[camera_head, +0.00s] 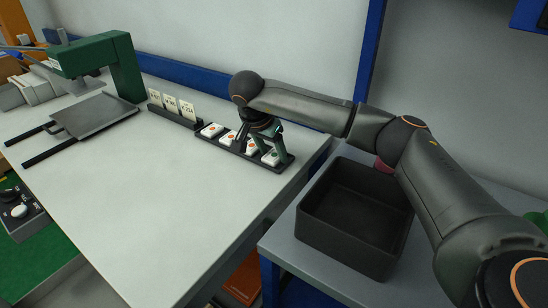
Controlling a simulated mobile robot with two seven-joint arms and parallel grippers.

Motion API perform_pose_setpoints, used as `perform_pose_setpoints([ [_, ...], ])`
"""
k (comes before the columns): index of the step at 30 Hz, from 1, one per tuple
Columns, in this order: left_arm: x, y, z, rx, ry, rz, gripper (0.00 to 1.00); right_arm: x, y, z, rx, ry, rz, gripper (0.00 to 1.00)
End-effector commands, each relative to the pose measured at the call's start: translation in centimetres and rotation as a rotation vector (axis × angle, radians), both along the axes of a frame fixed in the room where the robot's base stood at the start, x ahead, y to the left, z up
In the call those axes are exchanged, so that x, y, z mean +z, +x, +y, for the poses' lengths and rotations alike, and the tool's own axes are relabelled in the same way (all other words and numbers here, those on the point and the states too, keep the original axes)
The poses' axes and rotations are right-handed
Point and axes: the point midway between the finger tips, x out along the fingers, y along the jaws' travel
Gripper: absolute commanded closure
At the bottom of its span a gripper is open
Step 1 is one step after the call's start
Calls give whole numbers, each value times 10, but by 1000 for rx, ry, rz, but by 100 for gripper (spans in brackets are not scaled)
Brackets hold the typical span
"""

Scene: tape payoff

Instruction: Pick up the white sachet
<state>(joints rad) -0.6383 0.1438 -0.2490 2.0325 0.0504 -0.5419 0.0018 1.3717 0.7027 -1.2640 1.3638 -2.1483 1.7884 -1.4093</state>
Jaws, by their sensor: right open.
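Several white sachets with small coloured marks sit in a row in a narrow black tray (286,164) near the back right of the light table. The leftmost sachet (211,130) and the rightmost sachet (270,157) show most clearly. My right gripper (256,142) points down over the right half of the row, open, its fingers around or just above a sachet (252,148). I cannot tell whether it touches one. The fingers partly hide the middle sachets. My left gripper is not in view.
A black bin (345,220) stands on the grey surface at the right, under my right arm. A card holder with white cards (170,103) stands left of the tray. A green press-like machine (100,60) is at the back left. The middle of the table (140,185) is clear.

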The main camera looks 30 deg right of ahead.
Motion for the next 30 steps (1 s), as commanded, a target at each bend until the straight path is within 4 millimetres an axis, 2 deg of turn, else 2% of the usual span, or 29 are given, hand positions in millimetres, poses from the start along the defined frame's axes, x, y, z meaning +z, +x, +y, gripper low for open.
perform_pose_setpoints([
  [2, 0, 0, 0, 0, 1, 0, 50, 1, 0, 0, 0, 0, 0, 38],
  [18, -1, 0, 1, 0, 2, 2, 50, 1, 0, 0, 0, -1, 0, 98],
  [26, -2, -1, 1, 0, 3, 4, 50, 2, 0, 0, 0, -1, -1, 100],
  [30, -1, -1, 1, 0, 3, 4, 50, 9, 0, 0, 0, -1, -3, 100],
])
